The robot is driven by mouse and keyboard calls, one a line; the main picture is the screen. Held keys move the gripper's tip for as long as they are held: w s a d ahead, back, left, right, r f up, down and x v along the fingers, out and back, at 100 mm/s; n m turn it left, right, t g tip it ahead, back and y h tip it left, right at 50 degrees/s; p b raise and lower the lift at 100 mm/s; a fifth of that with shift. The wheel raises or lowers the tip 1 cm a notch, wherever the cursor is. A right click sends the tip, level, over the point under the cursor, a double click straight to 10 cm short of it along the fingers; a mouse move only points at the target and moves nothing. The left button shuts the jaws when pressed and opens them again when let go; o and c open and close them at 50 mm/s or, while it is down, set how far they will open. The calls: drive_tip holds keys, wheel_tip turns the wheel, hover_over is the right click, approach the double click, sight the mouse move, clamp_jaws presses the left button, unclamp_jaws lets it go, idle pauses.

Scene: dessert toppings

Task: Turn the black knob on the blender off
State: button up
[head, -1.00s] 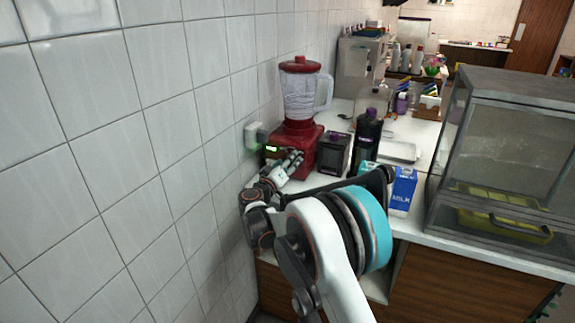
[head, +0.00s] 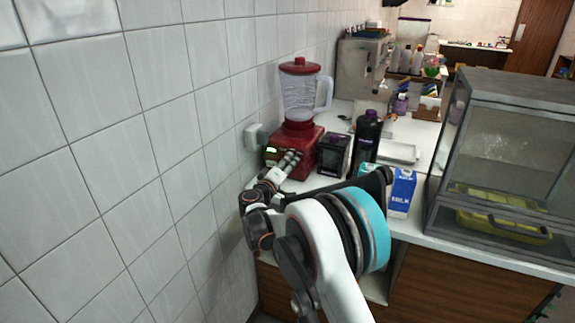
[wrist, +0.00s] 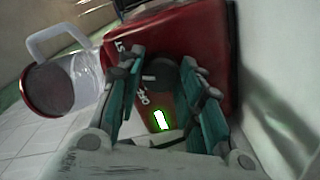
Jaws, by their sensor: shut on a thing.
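The red blender (head: 308,165) stands on the counter against the tiled wall, its clear jug (head: 302,97) capped in red. A small green-lit display (head: 271,150) shows on its base. In the wrist view the blender's red front (wrist: 208,35) fills the top, with white lettering and a lit green-white indicator (wrist: 160,120). The black knob (wrist: 160,73) sits between the fingers of my gripper (wrist: 161,78), which are closed on its sides. In the head view my gripper (head: 289,161) is at the blender's front; the knob is hidden there. The knob's exact setting is unclear.
A dark box (head: 333,154), a black bottle (head: 366,136) and a blue milk carton (head: 402,192) stand right of the blender. A glass display case (head: 510,150) is farther right. The tiled wall (head: 150,140) and socket (head: 254,136) are close on the left.

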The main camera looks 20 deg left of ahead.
drive_tip(key=n, duration=0.6)
drive_tip(key=shift+p, duration=0.3)
drive_tip(key=n, duration=0.6)
idle(0.3)
drive_tip(key=o, duration=1.1)
drive_tip(key=shift+c, duration=0.2)
drive_tip(key=s+a, duration=0.1)
drive_tip(key=s, duration=1.1)
